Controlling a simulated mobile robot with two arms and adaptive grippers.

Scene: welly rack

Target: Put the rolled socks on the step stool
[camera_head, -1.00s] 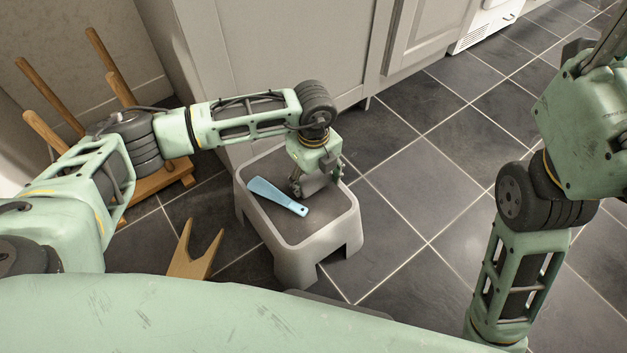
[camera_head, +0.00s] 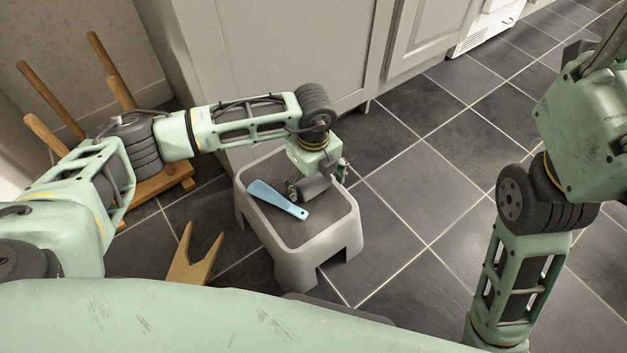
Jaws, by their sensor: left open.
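The grey step stool (camera_head: 346,222) stands on the tiled floor in the middle of the head view. A grey roll, which looks like the rolled socks (camera_head: 316,187), is at the far right part of its top. It appears to rest on the top, though its contact there is partly hidden. My left gripper (camera_head: 318,178) points down over the roll and is open, with its fingers at either side of it. Whether a finger touches the roll is hard to tell. My right arm shows at the right, but its gripper is out of view.
A light blue shoehorn (camera_head: 277,198) lies on the stool top, left of the roll. A wooden boot jack (camera_head: 193,259) is left of the stool. A wooden peg rack (camera_head: 163,184) stands behind my left arm. Grey cabinets (camera_head: 275,50) stand behind; floor at right is clear.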

